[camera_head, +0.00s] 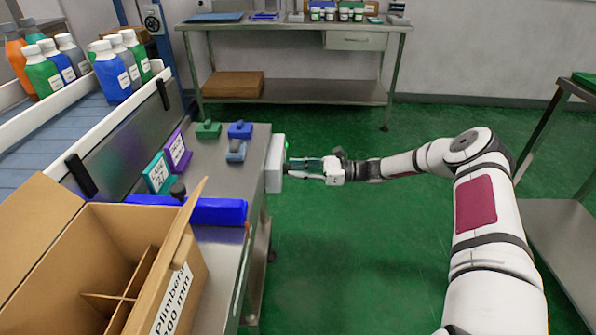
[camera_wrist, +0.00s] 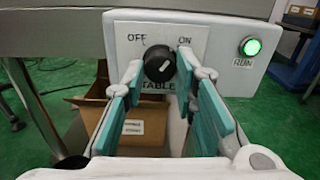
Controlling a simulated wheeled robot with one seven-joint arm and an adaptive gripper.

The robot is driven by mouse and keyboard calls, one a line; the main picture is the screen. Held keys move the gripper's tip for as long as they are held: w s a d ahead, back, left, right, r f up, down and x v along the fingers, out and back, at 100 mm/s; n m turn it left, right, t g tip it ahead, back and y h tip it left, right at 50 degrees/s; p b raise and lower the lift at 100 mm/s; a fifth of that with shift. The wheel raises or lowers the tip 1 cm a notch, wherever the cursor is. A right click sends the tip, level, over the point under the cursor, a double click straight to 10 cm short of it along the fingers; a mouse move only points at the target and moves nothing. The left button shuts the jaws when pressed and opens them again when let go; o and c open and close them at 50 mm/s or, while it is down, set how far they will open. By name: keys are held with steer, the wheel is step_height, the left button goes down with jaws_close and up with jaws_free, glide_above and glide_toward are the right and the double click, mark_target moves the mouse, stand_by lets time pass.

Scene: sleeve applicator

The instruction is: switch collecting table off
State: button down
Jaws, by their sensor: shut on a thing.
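The control box (camera_head: 275,163) is a pale box on the end of the collecting table (camera_head: 232,187). In the wrist view its panel (camera_wrist: 215,45) reads OFF at left, ON at right and TABLE below. A round black knob (camera_wrist: 159,64) sits between them, its white mark slanting up and right towards ON. The green RUN lamp (camera_wrist: 250,47) is lit. My gripper (camera_head: 291,167) reaches the box from the right. In the wrist view, the teal fingers of my gripper (camera_wrist: 163,74) stand on both sides of the knob, shut on it.
A cardboard box with dividers (camera_head: 190,270) stands at the front left. Bottles (camera_head: 118,75) stand on the conveyor. Blue and green blocks (camera_head: 238,130) lie on the table. Another open carton (camera_wrist: 90,100) is below the panel.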

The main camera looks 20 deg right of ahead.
steer(key=shift+n+b, duration=2.1)
steer(key=shift+n, duration=6.1)
steer(key=c, duration=1.3)
jaws_free()
steer(key=v, duration=1.2)
